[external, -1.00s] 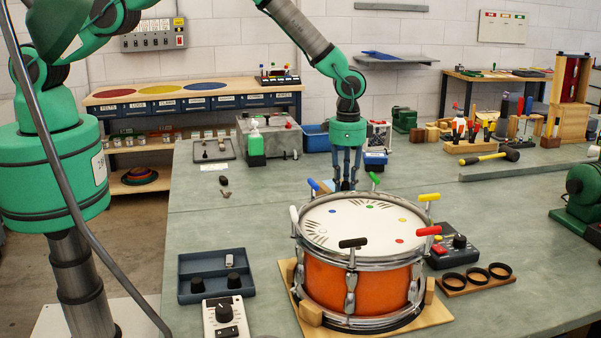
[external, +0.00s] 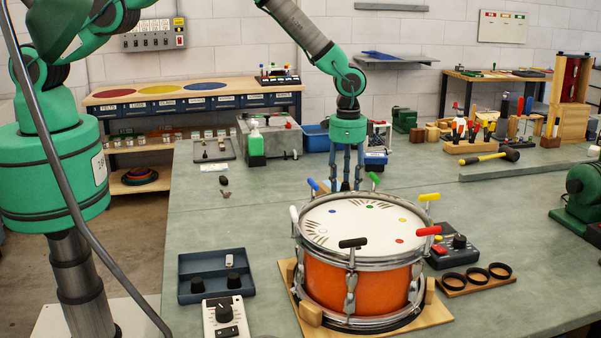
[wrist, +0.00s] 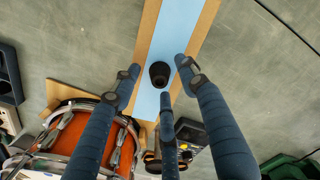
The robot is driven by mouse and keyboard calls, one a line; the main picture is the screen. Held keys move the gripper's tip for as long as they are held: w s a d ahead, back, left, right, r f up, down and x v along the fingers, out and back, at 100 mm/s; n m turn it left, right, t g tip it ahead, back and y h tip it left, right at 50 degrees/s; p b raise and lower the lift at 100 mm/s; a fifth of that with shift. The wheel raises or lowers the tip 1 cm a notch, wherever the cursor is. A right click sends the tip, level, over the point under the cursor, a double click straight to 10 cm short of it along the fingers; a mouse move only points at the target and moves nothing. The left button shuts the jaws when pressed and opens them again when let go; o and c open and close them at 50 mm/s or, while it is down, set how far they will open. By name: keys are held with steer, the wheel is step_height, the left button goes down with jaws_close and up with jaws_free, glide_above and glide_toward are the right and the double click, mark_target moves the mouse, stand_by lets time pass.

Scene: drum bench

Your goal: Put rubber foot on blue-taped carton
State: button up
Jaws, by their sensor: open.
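The black, cup-like rubber foot (wrist: 160,74) stands on the blue tape of a long tan carton (wrist: 187,28) in the wrist view. The carton's tape runs lengthwise, with bare tan strips on both sides. My gripper (wrist: 158,85) is open above the carton, its three blue fingers spread around the foot with visible gaps. In the external view my gripper (external: 347,186) points straight down behind the drum. The drum hides most of the carton and the foot there.
The orange drum (external: 355,283), with upright coloured-handled keys around its rim, stands close in front of my gripper. A dark tray (external: 183,262) with black knobs lies left of it. A control box (external: 455,247) and a board with black rings (external: 475,279) lie to the right.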

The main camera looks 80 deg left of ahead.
step_height(320, 180, up, 11)
steer(key=shift+r+b, duration=0.15)
steer(key=shift+b, duration=0.3)
stand_by(0.7)
steer(key=s+a+r+n+t, duration=0.1)
steer(key=s+a+r, duration=0.4)
steer(key=r, duration=0.5)
steer(key=s+a+r+t, duration=0.1)
steer(key=s+a+r, duration=0.2)
steer(key=s+r, duration=0.6)
steer(key=s+a+r+n+t, duration=0.1)
steer(key=s+a+r, duration=0.4)
steer(key=r, duration=0.7)
steer(key=s+a+r+n+t, duration=0.1)
steer(key=s+a+r, duration=0.15)
steer(key=s, duration=0.55)
steer(key=s+a+r, duration=0.2)
steer(key=s+r, duration=0.2)
steer(key=s, duration=0.4)
steer(key=s+a+f, duration=0.1)
steer(key=s+a, duration=0.1)
steer(key=s, duration=0.7)
steer(key=s+a+n+t, duration=0.1)
steer(key=s+a, duration=0.1)
steer(key=s, duration=0.7)
steer(key=shift+f+n+t, duration=0.3)
steer(key=shift+f, duration=0.05)
